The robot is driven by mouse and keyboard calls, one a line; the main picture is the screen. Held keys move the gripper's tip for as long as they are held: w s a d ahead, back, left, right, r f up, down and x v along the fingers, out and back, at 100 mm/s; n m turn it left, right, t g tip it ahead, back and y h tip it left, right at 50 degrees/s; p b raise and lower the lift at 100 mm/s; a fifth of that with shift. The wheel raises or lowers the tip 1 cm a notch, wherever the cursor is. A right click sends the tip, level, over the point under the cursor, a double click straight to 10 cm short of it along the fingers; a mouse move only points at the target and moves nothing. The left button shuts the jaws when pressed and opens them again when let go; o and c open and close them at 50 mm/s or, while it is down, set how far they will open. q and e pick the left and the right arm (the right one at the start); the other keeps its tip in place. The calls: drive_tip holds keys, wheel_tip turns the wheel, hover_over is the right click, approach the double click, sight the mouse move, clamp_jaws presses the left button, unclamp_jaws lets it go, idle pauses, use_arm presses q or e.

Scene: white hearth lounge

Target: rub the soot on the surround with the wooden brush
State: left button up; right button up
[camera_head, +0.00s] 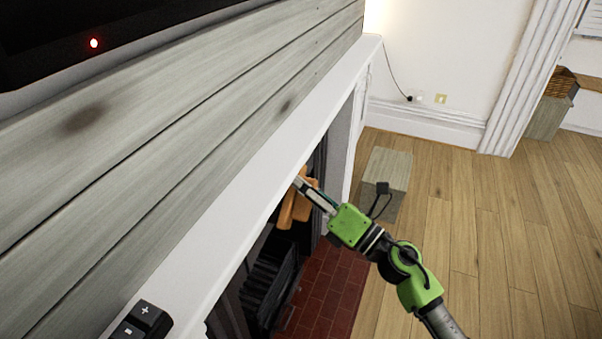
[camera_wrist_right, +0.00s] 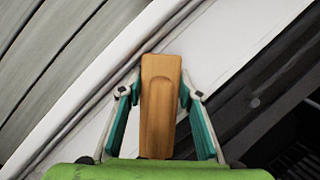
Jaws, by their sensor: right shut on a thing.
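The wooden brush (camera_head: 288,211) is orange-brown and sits between the fingers of my right gripper (camera_head: 308,188), which is shut on it. In the right wrist view the brush (camera_wrist_right: 160,105) points up between the teal finger pads (camera_wrist_right: 160,92). The white fireplace surround (camera_head: 222,218) runs diagonally, and the brush is beside its front edge, over the dark firebox opening. I cannot tell whether the brush touches it. Dark smudges show on the grey boards above, one at left (camera_head: 85,118) and a smaller one (camera_head: 287,104); I cannot tell whether they are soot or knots. My left gripper is out of view.
A black block with a plus sign (camera_head: 142,318) is at the near end of the surround. A black screen (camera_head: 60,40) is above the boards. A red brick hearth (camera_head: 333,286) and a grey wooden block (camera_head: 388,168) lie below. The wood floor (camera_head: 500,240) at right is open.

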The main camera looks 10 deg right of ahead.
sight(317, 182)
drive_tip(key=shift+s+a+r, duration=0.1)
drive_tip(key=shift+s+r, duration=0.05)
drive_tip(key=shift+r, duration=0.3)
drive_tip(key=shift+s+d+f, duration=0.1)
drive_tip(key=shift+s+d, duration=0.15)
drive_tip(key=shift+d, duration=0.1)
drive_tip(key=shift+s+d+b, duration=0.4)
drive_tip(key=shift+s+d, duration=0.35)
drive_tip(key=shift+d, duration=0.35)
drive_tip(key=shift+s+d+b, duration=0.4)
drive_tip(key=shift+s+d, duration=0.35)
drive_tip(key=shift+d, duration=0.3)
drive_tip(key=shift+f, duration=0.1)
drive_tip(key=shift+s+d+b, duration=0.25)
drive_tip(key=shift+s+d, duration=0.2)
drive_tip(key=shift+d, duration=0.2)
drive_tip(key=shift+s+d+b, duration=0.25)
drive_tip(key=shift+s+d, duration=0.15)
drive_tip(key=shift+d, duration=0.2)
